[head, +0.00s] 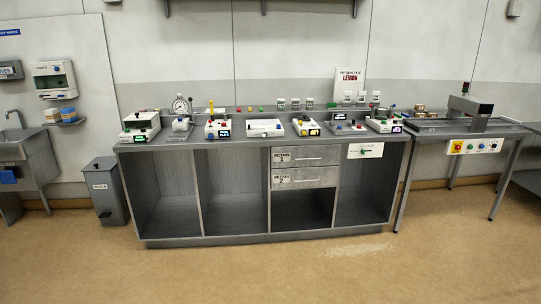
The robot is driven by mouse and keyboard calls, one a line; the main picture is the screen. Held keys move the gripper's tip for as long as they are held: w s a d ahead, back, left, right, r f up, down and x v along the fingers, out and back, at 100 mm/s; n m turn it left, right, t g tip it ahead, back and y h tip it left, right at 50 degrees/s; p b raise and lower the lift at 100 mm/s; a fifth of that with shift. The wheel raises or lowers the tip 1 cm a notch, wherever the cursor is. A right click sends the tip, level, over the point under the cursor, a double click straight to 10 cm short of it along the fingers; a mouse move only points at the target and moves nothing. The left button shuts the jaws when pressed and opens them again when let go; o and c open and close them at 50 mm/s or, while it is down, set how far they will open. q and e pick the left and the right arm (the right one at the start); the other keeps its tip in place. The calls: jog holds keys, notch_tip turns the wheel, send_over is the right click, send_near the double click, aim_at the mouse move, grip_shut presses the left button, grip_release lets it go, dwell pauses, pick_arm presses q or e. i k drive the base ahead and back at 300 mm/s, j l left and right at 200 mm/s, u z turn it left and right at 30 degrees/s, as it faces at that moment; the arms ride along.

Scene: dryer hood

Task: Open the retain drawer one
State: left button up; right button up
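The retain drawer one (310,156) is the upper of two grey drawers in the lab bench, in the head view right of centre. It has a label at its left reading RETAIN 1 and a thin light bar handle (309,158). Its front looks flush with the bench, so it appears shut. The drawer labelled RETAIN 2 (310,178) sits directly below and also looks shut. Neither of my grippers shows in the head view.
The grey bench (236,190) has open compartments below and several instruments on top. A waste bin (105,190) and a sink (27,150) stand at the left. A conveyor table (455,128) stands at the right. The tan floor (260,275) in front is clear.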

aim_at(320, 154)
jog(key=i+z, duration=0.3)
jog(key=i, duration=0.5)
jog(key=i+j+z, duration=0.15)
jog(key=i+z, duration=0.15)
jog(key=i, duration=0.55)
jog(key=i+l+u, duration=0.4)
jog(key=i, duration=0.35)
jog(key=i+l+u, duration=0.4)
jog(key=i+l, duration=0.3)
jog(key=l, duration=0.15)
